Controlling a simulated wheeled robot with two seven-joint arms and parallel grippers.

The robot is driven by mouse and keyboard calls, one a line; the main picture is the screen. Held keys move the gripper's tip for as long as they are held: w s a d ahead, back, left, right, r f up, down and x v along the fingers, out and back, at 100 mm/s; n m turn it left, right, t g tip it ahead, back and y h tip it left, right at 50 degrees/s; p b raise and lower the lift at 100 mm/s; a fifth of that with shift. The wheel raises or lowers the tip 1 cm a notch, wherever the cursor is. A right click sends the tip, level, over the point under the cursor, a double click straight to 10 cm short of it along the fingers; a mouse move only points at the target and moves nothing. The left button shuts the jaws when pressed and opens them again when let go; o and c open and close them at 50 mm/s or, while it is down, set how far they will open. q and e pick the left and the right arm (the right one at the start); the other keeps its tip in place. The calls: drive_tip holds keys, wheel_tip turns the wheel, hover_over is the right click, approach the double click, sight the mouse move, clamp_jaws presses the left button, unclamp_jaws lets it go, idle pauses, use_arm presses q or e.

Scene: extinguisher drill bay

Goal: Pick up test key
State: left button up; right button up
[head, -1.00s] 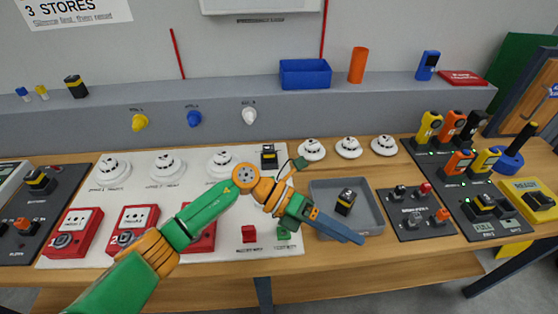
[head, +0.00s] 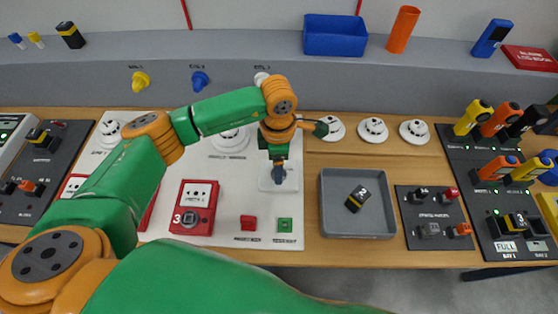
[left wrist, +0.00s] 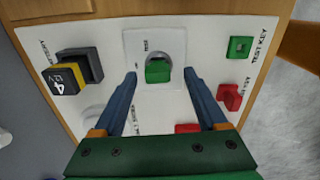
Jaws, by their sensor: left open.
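A small green block, which looks like the test key (left wrist: 158,71), stands in a round grey seat on a square white plate (left wrist: 143,45) of the white panel. A green square marked TEST KEY (left wrist: 240,46), with a dark hole in its middle, sits apart on the panel; in the head view it is near the front edge (head: 284,225). My left gripper (left wrist: 159,75) is open, pointing down, its blue fingers on either side of the green block with gaps. In the head view the gripper (head: 278,180) is over the white plate, hiding the block. My right gripper is not in view.
A black and yellow block marked 4 (left wrist: 75,72) and a red block (left wrist: 230,97) stand near the gripper. A red call point 3 (head: 194,207) is to its left. A grey tray (head: 390,233) holding a black block (head: 357,199) is to its right.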

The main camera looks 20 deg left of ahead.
use_arm(q)
drive_tip(key=shift+w+f, duration=0.1)
drive_tip(key=shift+f, duration=0.3)
drive_tip(key=shift+w, duration=0.15)
drive_tip(key=shift+c, duration=0.2)
clamp_jaws()
drive_tip(key=shift+r, duration=0.1)
